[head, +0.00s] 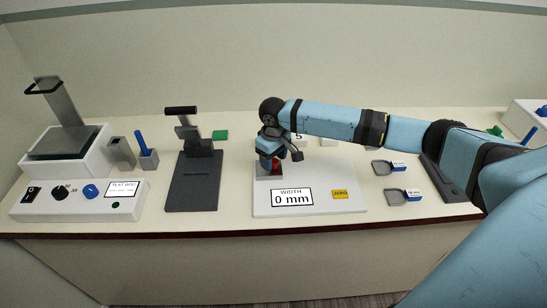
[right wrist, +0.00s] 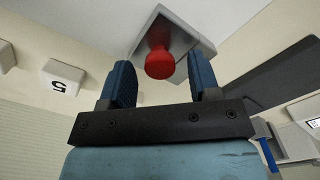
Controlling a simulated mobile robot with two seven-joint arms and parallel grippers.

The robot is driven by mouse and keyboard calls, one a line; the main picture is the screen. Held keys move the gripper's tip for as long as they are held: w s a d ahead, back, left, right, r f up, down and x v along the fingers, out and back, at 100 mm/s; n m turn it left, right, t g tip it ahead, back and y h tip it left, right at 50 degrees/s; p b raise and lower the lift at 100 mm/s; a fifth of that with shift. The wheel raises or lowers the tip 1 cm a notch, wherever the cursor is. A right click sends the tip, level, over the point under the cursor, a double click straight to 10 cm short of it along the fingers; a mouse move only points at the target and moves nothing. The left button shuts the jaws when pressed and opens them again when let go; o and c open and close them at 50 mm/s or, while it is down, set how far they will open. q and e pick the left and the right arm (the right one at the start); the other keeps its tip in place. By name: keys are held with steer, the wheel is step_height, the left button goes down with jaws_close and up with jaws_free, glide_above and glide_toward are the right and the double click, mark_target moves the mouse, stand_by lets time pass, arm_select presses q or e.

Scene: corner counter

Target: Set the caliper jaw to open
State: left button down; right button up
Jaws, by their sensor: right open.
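The caliper (head: 310,208) is a white base with a grey fixture (head: 268,177) at its back left. Its label reads "WIDTH 0 mm", and a yellow ZERO button (head: 340,194) is at its right. A red knob (head: 276,167) sits at the fixture, partly hidden by my right gripper (head: 270,160). In the right wrist view the red knob (right wrist: 160,64) appears in the gap between the two blue fingers of the open right gripper (right wrist: 163,78), with space on both sides. I see no contact. My left gripper is out of view.
Left of the caliper stand a dark press-like stand (head: 192,183) and a white device with dials (head: 80,201). A block marked 5 (right wrist: 62,77) is behind. The counter's front edge (head: 180,233) is close.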

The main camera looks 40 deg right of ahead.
jaws_close()
steer(key=s+d+p, duration=0.1)
steer(key=d+p, duration=0.1)
steer(key=s+d+p, duration=0.2)
steer(key=d, duration=0.1)
steer(key=s+d+p, duration=0.1)
steer(key=d, duration=0.1)
steer(key=shift+s+d+r+p, duration=0.15)
steer(key=shift+s+d+p, duration=0.1)
steer(key=shift+s+p, duration=0.15)
steer(key=shift+d, duration=0.1)
steer(key=shift+w, duration=0.1)
jaws_free()
